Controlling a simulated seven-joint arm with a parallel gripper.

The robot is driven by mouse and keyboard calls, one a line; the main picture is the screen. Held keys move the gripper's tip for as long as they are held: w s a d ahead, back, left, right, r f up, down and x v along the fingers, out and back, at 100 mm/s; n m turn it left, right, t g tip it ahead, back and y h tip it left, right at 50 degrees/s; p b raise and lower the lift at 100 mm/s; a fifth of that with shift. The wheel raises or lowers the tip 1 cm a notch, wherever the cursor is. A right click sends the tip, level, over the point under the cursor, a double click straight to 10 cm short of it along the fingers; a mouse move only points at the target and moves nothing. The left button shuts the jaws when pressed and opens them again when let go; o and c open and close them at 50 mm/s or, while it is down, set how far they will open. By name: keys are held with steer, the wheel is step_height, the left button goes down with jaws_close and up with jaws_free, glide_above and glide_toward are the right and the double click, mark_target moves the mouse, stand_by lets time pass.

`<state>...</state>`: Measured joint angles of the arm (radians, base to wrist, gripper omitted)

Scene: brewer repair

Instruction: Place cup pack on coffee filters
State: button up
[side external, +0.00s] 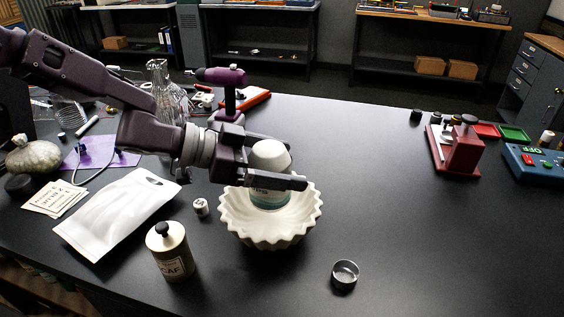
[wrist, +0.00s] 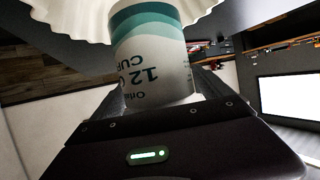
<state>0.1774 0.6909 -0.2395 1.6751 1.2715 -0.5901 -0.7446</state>
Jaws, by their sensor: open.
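The cup pack (side external: 270,156) is a white cylinder with a rounded top and teal bands. It stands roughly upright inside the white fluted coffee filters (side external: 268,232). My gripper (side external: 286,177) is open around the cup pack, with one finger across its near side. The far finger is mostly hidden behind the pack. In the wrist view the cup pack (wrist: 155,55) shows upside-down "12" lettering, and its banded end is at the filters (wrist: 75,22). I cannot tell whether the fingers touch the pack.
A small metal cup (side external: 345,275) is at front right. A red device (side external: 455,148) stands farther right. The table between is clear.

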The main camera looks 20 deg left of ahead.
steer(key=v, duration=1.2)
steer(key=s+a+r+n+t+y, duration=0.2)
steer(key=a+r+n+t+y, duration=0.15)
steer(key=a+y, duration=0.4)
steer(key=s+a+r+n+t+y, duration=0.15)
steer(key=a+r+n+y, duration=0.3)
steer(key=a, duration=0.55)
steer(key=s+f+n+g, duration=0.2)
steer(key=s+f+g, duration=0.1)
steer(key=s, duration=0.8)
steer(key=s+a+f+n+g, duration=0.1)
steer(key=s+f+n+g, duration=0.1)
steer(key=s, duration=1)
steer(key=shift+s+a+f+g, duration=0.3)
steer(key=shift+f+g, duration=0.2)
